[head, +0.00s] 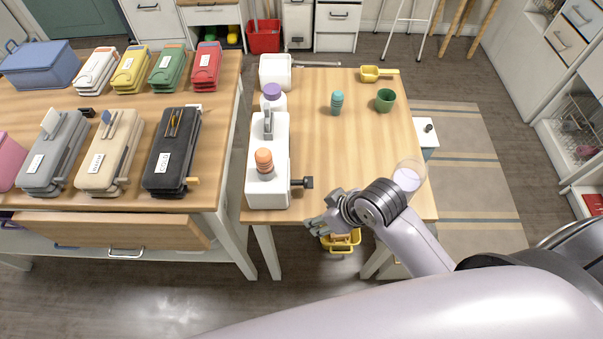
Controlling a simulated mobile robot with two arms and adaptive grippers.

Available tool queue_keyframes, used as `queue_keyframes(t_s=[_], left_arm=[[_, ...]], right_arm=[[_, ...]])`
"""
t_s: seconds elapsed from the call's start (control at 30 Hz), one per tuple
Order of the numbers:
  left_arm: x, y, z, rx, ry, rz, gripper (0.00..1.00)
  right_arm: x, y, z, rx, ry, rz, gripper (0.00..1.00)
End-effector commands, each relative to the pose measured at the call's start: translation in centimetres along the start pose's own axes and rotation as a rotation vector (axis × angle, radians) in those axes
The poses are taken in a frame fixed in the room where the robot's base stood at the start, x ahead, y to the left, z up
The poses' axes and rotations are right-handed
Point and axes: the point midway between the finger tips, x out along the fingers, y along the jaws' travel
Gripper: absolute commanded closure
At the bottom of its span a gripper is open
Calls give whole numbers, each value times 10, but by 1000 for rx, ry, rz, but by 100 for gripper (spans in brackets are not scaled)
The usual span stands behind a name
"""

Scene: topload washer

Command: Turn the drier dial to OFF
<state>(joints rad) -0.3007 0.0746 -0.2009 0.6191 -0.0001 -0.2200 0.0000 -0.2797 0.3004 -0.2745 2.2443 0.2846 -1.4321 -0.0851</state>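No drier and no dial marked OFF can be made out in the head view. My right arm comes in from the lower right, and its gripper (320,214) hangs at the front edge of the right wooden table (350,150). It points left and looks empty; the picture is too small to tell how far its fingers are apart. Near it, on the table's left side, stands a long white device (268,140) with an orange ribbed knob (264,160) and a black side handle (302,183). The gripper is apart from that handle. My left gripper is not in view.
The left table holds several coloured labelled devices (172,150) and a blue box (40,65); its drawer (110,230) stands out. A teal ribbed piece (337,102), green cup (385,99) and yellow scoop (378,73) stand on the right table, whose middle is clear. A yellow bin (342,241) is below.

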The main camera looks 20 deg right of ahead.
Motion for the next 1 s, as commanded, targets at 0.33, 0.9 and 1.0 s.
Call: queue_keyframes(t_s=[0.33,0.9,1.0], left_arm=[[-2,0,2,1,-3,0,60],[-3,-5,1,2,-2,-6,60],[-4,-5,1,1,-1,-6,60]], right_arm=[[-29,5,-85,-434,63,-156,52],[-126,82,-117,-719,-70,-283,52],[-126,83,-116,-719,-72,-289,52]])
